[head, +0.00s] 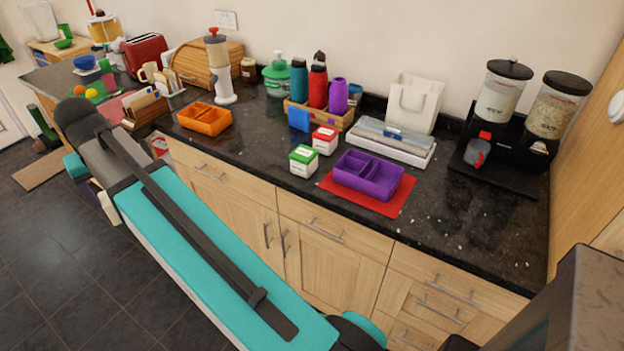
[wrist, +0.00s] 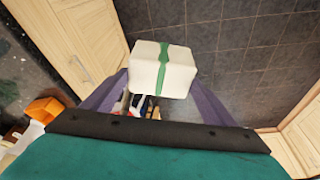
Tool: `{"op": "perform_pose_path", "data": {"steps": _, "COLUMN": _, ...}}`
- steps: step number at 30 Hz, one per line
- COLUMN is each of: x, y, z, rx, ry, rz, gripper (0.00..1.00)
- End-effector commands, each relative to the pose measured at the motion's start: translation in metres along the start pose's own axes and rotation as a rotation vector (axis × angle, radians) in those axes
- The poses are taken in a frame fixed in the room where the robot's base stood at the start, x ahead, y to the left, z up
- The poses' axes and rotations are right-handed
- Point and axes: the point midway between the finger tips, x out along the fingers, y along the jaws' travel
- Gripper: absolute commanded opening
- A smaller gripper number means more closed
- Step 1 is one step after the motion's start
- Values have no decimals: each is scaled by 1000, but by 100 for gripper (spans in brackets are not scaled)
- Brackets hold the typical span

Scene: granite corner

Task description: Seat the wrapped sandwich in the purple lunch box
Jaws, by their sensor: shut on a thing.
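The wrapped sandwich (wrist: 163,70) is a white block with a green band, seen in the wrist view. My gripper (wrist: 160,78) is shut on it, one purple finger on each side, and holds it above the dark tiled floor. In the head view my arm hides most of the gripper at the left, off the counter's front. The purple lunch box (head: 367,190) sits open on a red mat (head: 398,207) near the counter's front edge, well to the right of my gripper. Dividers split it into compartments, which look empty.
Green-lidded (head: 303,161) and red-lidded (head: 325,140) tubs stand left of the lunch box. A pale tray (head: 390,147) lies behind it, with cereal dispensers (head: 502,95) at right. An orange divided box (head: 204,119) stands farther left.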

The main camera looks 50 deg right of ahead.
Motion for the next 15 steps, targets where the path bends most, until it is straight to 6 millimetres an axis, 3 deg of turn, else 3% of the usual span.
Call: {"op": "perform_pose_path", "data": {"steps": 15, "x": -8, "y": 140, "z": 5, "rx": 747, "ry": 1, "rz": 233, "gripper": 38}}
